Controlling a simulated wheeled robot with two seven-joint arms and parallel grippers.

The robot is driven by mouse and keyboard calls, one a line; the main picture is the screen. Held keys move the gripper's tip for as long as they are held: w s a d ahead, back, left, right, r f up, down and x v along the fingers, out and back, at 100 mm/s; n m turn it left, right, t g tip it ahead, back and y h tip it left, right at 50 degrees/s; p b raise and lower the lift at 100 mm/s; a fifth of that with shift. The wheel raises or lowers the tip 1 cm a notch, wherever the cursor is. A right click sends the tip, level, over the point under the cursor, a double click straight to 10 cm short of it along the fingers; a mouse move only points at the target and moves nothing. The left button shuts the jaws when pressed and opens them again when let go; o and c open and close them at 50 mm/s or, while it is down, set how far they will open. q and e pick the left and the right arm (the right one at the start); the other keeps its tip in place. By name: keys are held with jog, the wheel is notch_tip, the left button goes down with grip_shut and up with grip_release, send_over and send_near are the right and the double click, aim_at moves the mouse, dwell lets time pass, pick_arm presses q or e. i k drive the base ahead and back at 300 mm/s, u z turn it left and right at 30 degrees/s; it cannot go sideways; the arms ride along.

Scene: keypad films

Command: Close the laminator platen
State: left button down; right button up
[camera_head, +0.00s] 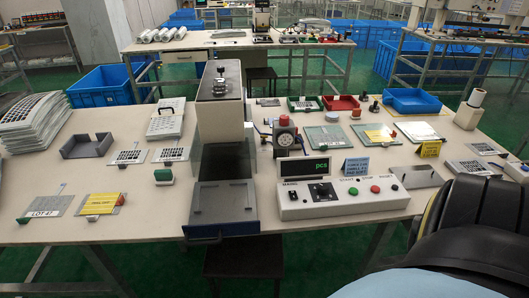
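The laminator (221,110) stands at the middle of the table, a tall grey and white housing with a dark top. A flat grey platen (222,204) in a blue-edged frame sticks out of its front toward me. A dark handle shows at the frame's front edge. The space under the housing behind the platen is dark. A white control box (343,197) with a green-lit display, a knob and green and red buttons is right of the platen. Neither gripper can be seen; a large black part of my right arm fills the lower right.
The table (140,215) holds a grey open tray (87,146), a paper stack (30,122) and several keypad films on the left. Films, a blue sign (356,166) and a blue bin (411,101) are on the right. A dark stool (243,258) stands below the front edge.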

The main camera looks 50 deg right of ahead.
aim_at(219, 209)
jog(key=k, duration=0.55)
jog(key=z, duration=1.35)
jog(key=i, duration=0.5)
jog(key=u, duration=0.1)
